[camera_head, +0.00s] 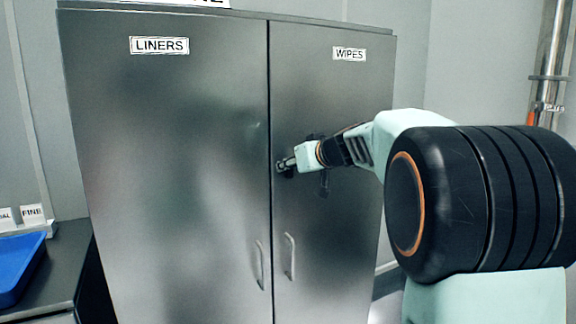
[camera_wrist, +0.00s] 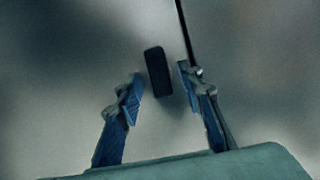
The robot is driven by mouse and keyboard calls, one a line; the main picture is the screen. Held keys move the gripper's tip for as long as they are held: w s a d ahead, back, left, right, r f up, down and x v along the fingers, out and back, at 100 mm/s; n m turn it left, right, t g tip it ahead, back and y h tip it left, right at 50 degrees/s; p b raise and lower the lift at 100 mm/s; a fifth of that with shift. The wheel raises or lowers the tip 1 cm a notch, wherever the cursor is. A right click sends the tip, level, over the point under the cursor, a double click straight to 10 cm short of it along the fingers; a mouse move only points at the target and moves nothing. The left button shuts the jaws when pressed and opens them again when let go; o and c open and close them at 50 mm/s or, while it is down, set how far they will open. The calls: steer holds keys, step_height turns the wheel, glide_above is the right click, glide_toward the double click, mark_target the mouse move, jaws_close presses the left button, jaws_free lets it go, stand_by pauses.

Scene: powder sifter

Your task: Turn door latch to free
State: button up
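A grey metal cabinet (camera_head: 170,150) has two closed doors, labelled LINERS on the left and WIPES on the right. In the wrist view a dark elongated latch (camera_wrist: 158,72) sits on the door face near the dark seam between the doors. It stands nearly upright, slightly tilted. My gripper (camera_wrist: 160,82) is open, with one blue-padded finger on each side of the latch and gaps visible. In the head view my gripper (camera_head: 285,166) is at the right door's inner edge, beside the seam. It hides the latch there.
Two vertical door handles (camera_head: 290,257) are below my gripper, one on each side of the seam. A blue tray (camera_head: 18,268) lies on a counter at the left. A metal pipe (camera_head: 548,75) runs up the wall at the right.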

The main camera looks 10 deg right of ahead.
steer(key=shift+w+a+f, duration=0.1)
steer(key=shift+w, duration=0.15)
steer(key=shift+c, duration=0.5)
jaws_close()
steer(key=shift+f+b, duration=0.1)
steer(key=shift+b, duration=0.2)
steer(key=m+y+b, duration=0.2)
steer(key=m+b, duration=0.1)
steer(key=m, duration=0.1)
steer(key=d+m+y+b, duration=0.1)
steer(key=m+y+b, duration=0.2)
steer(key=m, duration=0.2)
steer(key=f+m+t+y+b, duration=0.1)
steer(key=m+y+b, duration=0.1)
steer(key=m+b, duration=0.1)
steer(key=shift+w+d+m+b, duration=0.2)
steer(key=shift+m+b, duration=0.1)
steer(key=shift+m, duration=0.4)
steer(key=shift+a+y, duration=0.1)
steer(key=shift+y, duration=0.2)
